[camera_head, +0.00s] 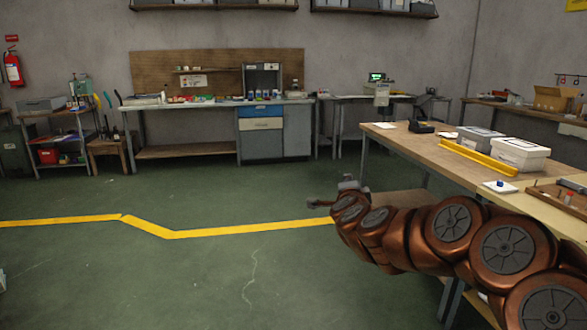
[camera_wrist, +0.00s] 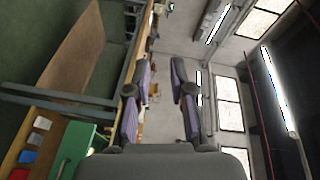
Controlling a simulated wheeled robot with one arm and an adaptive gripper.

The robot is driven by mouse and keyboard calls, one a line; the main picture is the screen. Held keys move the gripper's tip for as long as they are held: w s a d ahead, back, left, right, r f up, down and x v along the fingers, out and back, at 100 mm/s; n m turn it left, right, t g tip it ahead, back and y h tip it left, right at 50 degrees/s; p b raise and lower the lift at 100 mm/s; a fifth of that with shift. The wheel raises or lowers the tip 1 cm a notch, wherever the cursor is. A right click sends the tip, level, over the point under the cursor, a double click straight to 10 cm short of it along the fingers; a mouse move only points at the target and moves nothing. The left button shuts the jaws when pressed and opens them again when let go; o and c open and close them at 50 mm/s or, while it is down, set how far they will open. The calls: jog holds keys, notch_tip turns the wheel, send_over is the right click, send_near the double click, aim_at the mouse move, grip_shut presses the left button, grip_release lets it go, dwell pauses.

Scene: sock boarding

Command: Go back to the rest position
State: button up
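My gripper (camera_head: 330,192) is at the end of my copper-coloured arm, which reaches from the lower right toward the middle of the head view. It hangs in the air beside the front left corner of the wooden workbench, above the green floor. In the wrist view my gripper's two fingers (camera_wrist: 161,75) stand apart with an empty gap between them. The wrist view is turned sideways, with ceiling lights and windows at the right.
The workbench (camera_head: 412,142) at the right carries white boxes (camera_head: 520,153), a yellow bar (camera_head: 478,158) and a small tray. A back bench (camera_head: 215,104) and shelf line the far wall. Open green floor (camera_head: 230,270) with a yellow line (camera_head: 240,229) lies at the left.

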jog(key=s+a+r+n+g+y+p, duration=0.2)
jog(key=s+a+r+n+y+p, duration=0.3)
jog(key=a, duration=0.4)
jog(key=s+a+r+n+g+y+p, duration=0.1)
jog(key=s+a+n+g+y+p, duration=0.2)
jog(key=s, duration=0.4)
jog(key=s+a+r+n+g+p, duration=0.1)
jog(key=s+n+g+p, duration=0.1)
jog(key=s+n, duration=0.4)
jog(key=s+d+n+g+h+p, duration=0.1)
jog(key=s+d+g+p, duration=0.3)
jog(key=s, duration=0.9)
jog(key=s+d+f+n+g+h+p, duration=0.1)
jog(key=s+d+g+h+p, duration=0.1)
jog(key=s+d+g+p, duration=0.2)
jog(key=s+d+n+g+h+p, duration=0.1)
jog(key=s+d, duration=0.7)
jog(key=s, duration=1.3)
jog(key=g+h+p, duration=0.1)
jog(key=g+p, duration=0.1)
jog(key=p, duration=0.1)
jog(key=shift+s+d+f+g+h, duration=0.25)
jog(key=shift+s+f+g+h, duration=0.05)
jog(key=shift+s+f+g, duration=0.1)
